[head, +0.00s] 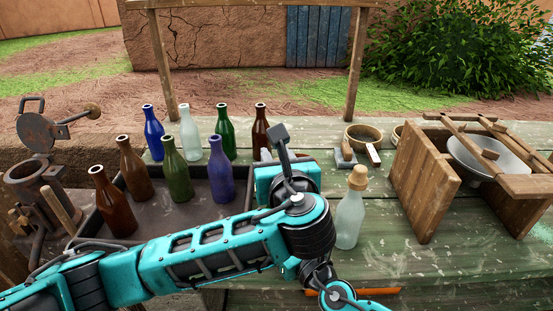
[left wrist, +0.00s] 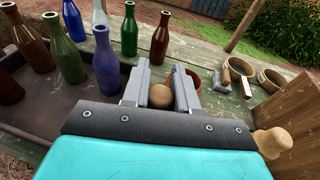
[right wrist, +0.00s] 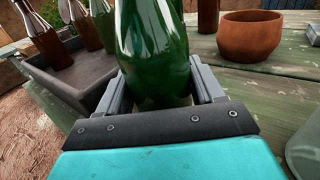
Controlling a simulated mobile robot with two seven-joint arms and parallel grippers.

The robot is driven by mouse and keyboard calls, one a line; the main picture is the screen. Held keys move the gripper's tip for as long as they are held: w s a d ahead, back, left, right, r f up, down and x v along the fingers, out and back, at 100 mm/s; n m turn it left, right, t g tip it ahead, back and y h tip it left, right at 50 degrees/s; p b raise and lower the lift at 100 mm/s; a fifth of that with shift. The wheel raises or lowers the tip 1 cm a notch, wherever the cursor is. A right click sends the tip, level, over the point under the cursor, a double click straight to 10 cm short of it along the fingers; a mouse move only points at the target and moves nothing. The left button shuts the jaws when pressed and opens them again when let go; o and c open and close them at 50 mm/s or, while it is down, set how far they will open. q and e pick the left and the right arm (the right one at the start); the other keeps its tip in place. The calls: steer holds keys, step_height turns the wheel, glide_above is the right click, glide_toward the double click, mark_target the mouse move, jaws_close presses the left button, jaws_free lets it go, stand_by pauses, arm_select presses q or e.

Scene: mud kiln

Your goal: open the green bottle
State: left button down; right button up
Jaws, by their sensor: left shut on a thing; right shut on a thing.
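The green bottle (right wrist: 155,45) stands large between the fingers of my right gripper (right wrist: 157,88) in the right wrist view. That gripper is shut on it; the bottle's top is cut off there. In the left wrist view my left gripper (left wrist: 160,84) is shut on a round brown stopper (left wrist: 160,97). What lies under the stopper is hidden, so I cannot tell whether it sits in the bottle's neck. In the head view my left gripper's teal body (head: 288,178) and arm cover this spot, and the held bottle does not show.
A tray (head: 160,210) at left holds several bottles, including another green one (head: 225,135). A clear corked bottle (head: 348,218) stands close right of my left gripper. A terracotta bowl (right wrist: 250,36) is behind the held bottle. A wooden frame with a basin (head: 425,190) stands right.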

steer(key=o, duration=1.6)
arm_select(q)
step_height(320, 180, up, 4)
steer(key=shift+f, duration=0.1)
